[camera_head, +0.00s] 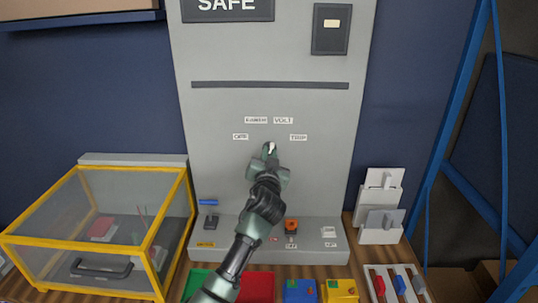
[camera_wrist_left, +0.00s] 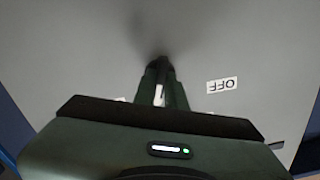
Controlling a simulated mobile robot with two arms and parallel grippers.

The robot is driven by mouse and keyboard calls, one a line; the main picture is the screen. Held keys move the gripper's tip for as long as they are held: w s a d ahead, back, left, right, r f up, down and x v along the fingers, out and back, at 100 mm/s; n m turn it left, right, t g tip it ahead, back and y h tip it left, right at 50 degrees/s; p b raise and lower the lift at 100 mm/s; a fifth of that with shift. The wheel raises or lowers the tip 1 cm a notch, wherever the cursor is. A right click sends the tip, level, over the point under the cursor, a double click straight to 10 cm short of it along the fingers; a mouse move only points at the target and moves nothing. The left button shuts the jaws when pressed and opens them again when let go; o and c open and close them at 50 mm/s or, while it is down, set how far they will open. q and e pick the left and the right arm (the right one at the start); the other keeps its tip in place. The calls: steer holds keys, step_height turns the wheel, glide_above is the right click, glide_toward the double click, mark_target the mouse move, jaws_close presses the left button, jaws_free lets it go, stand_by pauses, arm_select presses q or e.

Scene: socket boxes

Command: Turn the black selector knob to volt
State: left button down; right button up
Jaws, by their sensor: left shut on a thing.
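My left gripper (camera_head: 270,152) is in front of the grey panel, shut on the selector knob, and covers most of it. In the head view a small white mark (camera_head: 271,147) shows between the fingertips. In the left wrist view the fingers (camera_wrist_left: 160,88) close around a dark knob with a white mark (camera_wrist_left: 158,97). I cannot tell for sure which label the knob points to. The VOLT label (camera_head: 283,120) is up and right of the gripper, and the OFF label (camera_head: 240,137) is to its left. OFF appears upside down in the left wrist view (camera_wrist_left: 222,85). My right gripper is not in view.
A TRIP label (camera_head: 299,137) and a blurred label (camera_head: 256,120) also flank the knob. Below are a lever (camera_head: 209,218), an orange button (camera_head: 291,225) and a white switch (camera_head: 328,231). A yellow-framed clear box (camera_head: 173,240) stands left. Coloured bins (camera_head: 256,288) line the front.

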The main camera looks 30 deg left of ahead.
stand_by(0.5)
arm_select(q)
steer(key=c, duration=1.5)
jaws_free()
steer(key=shift+o, duration=0.2)
steer(key=shift+d, duration=0.1)
steer(key=b+v, duration=0.2)
steer(key=v, duration=0.5)
steer(key=shift+s, duration=0.4)
steer(key=shift+d, duration=0.15)
